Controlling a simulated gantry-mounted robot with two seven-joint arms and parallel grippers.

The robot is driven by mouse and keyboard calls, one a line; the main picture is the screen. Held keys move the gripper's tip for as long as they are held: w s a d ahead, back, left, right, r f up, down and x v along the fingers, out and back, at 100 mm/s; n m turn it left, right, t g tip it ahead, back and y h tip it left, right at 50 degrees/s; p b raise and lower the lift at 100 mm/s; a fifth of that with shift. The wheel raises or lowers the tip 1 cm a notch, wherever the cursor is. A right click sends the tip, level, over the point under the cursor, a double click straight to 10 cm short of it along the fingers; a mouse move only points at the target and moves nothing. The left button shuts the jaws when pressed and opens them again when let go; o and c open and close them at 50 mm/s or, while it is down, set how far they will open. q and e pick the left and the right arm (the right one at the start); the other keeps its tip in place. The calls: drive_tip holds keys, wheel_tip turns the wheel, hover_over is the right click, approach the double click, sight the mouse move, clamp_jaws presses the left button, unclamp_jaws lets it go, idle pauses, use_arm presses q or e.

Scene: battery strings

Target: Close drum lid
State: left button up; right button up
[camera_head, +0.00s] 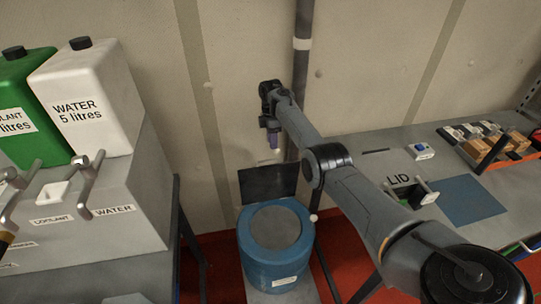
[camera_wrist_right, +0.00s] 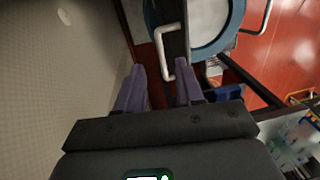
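In the right wrist view, the lid appears as a dark strip (camera_wrist_right: 174,42) beside the drum's blue rim (camera_wrist_right: 222,45). A pale bent handle (camera_wrist_right: 160,48) is on it. My right gripper (camera_head: 273,141) is above the lid, fingers pointing down. Its purple fingers (camera_wrist_right: 160,80) are apart and empty. The handle shows beyond the gap between them; I cannot tell its exact distance. My left gripper is not recognisable.
On the left, a green and a white canister (camera_head: 90,100) stand on a grey cabinet. A vertical pole (camera_head: 302,70) runs behind my right arm.

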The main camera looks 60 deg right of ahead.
drive_tip(key=f, duration=0.7)
drive_tip(key=shift+s+a+f, duration=0.1)
drive_tip(key=shift+s+a, duration=0.15)
drive_tip(key=shift+a, duration=0.1)
drive_tip(key=shift+c, duration=0.2)
clamp_jaws()
idle(0.9)
